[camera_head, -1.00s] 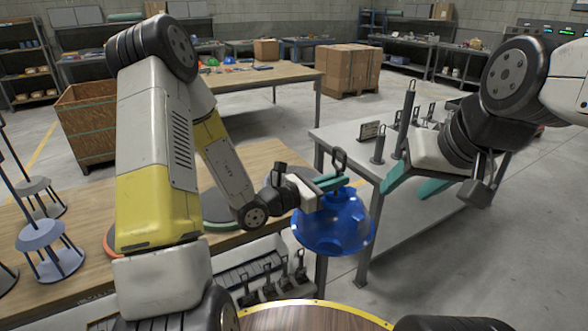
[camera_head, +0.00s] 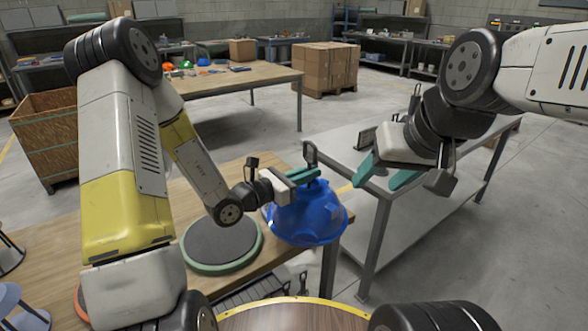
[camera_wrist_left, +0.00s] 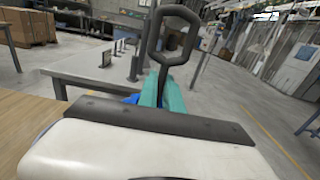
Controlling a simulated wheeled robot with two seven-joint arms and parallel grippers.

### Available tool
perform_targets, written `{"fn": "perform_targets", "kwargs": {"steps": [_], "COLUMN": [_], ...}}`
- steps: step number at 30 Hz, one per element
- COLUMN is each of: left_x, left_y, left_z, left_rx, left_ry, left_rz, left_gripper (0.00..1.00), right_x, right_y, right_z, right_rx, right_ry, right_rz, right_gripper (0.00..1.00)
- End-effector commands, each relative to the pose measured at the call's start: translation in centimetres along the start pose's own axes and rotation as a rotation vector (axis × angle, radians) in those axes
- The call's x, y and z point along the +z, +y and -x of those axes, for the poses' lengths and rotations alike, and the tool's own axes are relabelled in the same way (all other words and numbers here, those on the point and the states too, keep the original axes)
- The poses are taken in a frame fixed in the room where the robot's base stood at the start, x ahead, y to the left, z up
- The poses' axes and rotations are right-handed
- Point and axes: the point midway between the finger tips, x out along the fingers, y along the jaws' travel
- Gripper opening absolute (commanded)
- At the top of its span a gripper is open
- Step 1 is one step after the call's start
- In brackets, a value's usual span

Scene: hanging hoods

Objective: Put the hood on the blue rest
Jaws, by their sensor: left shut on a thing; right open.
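The hood (camera_head: 308,217) is a glossy blue dome with a dark loop (camera_head: 310,152) standing above its top. My left gripper (camera_head: 308,176) is shut on the hood at its top, and the hood hangs upright by the wooden table's right corner. The left wrist view shows the green fingers (camera_wrist_left: 165,95), the loop (camera_wrist_left: 176,38) and a sliver of the blue hood (camera_wrist_left: 131,99). My right gripper (camera_head: 385,174) is open and empty near the pale table. A green-rimmed round pad (camera_head: 220,246) lies on the wooden table. I cannot make out a blue rest.
The wooden table (camera_head: 50,238) spans the left. An orange-rimmed pad is mostly hidden behind my left arm. The pale table (camera_head: 340,142) stands right, with a floor gap between. Blue-grey stands (camera_head: 8,298) show at the lower left.

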Motion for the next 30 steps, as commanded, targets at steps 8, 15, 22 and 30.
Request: {"fn": "perform_targets", "kwargs": {"steps": [8, 15, 22, 30], "left_x": [-0.5, -1.0, -1.2, -4.0], "left_y": [5.6, 10.8, 12.9, 12.9], "left_z": [-2.2, -4.3, -5.2, -5.2], "left_rx": [0.002, 0.001, -0.001, -0.001], "left_ry": [-0.004, -0.002, -0.002, 0.0], "left_rz": [-0.005, -0.004, -0.002, 0.002], "left_gripper": [0.0, 0.0, 0.0, 0.0], "right_x": [0.0, 0.0, 0.0, 0.0], "right_y": [0.0, 0.0, 0.0, 0.0], "right_z": [0.0, 0.0, 0.0, 0.0], "right_rx": [0.0, 0.0, 0.0, 0.0], "right_ry": [0.0, 0.0, 0.0, 0.0], "right_rz": [0.0, 0.0, 0.0, 0.0], "right_gripper": [0.53, 0.53, 0.53, 0.53]}}
